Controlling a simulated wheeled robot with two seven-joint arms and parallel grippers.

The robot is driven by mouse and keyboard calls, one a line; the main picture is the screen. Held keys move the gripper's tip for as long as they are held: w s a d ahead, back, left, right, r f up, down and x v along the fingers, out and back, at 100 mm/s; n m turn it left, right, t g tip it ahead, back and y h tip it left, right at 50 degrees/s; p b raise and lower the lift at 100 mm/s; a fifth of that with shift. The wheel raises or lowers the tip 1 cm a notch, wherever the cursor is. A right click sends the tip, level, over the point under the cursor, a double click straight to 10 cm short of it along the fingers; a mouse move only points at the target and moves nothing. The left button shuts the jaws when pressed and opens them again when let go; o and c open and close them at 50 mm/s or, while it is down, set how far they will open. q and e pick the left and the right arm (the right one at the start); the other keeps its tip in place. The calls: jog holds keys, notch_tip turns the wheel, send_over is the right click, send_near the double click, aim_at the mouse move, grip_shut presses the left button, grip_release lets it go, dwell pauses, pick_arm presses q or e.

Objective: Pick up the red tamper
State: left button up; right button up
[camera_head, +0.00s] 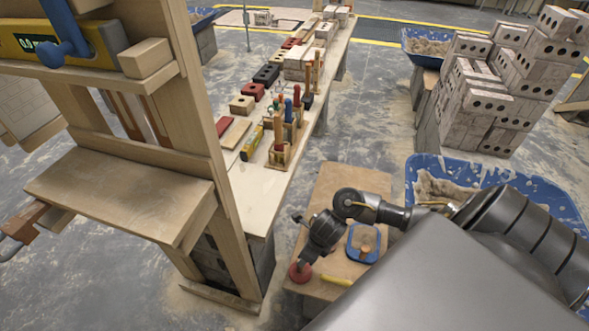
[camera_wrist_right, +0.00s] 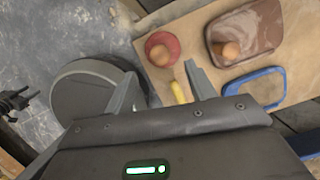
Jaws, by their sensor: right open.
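The red tamper (camera_head: 300,273) is at the near left corner of a small wooden table (camera_head: 335,200). In the right wrist view it is a round red disc (camera_wrist_right: 172,41) with a wooden knob on top. My right gripper (camera_wrist_right: 163,85) is open and empty, its two fingers apart. The tamper shows beyond and between the fingertips, apart from them. In the head view my right arm hangs over the table and its gripper covers part of the tamper's surroundings. I cannot make out my left gripper.
A yellow piece (camera_head: 337,281) lies just beside the tamper. A blue-rimmed tool (camera_head: 362,258) and a brown rectangular float with a knob (camera_wrist_right: 262,25) are close by. A blue mortar tub (camera_head: 425,162) stands right of the table. A long bench (camera_head: 250,190) runs along its left.

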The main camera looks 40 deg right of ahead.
jog(key=b+x, duration=0.2)
jog(key=x, duration=0.3)
jog(key=shift+s+d, duration=0.1)
jog(key=shift+f, duration=0.4)
jog(key=b+x, duration=0.1)
jog(key=x, duration=0.3)
jog(key=shift+f+b, duration=0.15)
jog(key=shift+b, duration=0.15)
jog(key=shift+f, duration=0.2)
pick_arm(q)
jog(key=w+d, duration=0.2)
jog(key=w, duration=0.4)
jog(key=shift+w+d, duration=0.35)
jog(key=shift+w, duration=0.05)
pick_arm(e)
jog(key=shift+w, duration=0.2)
grip_shut()
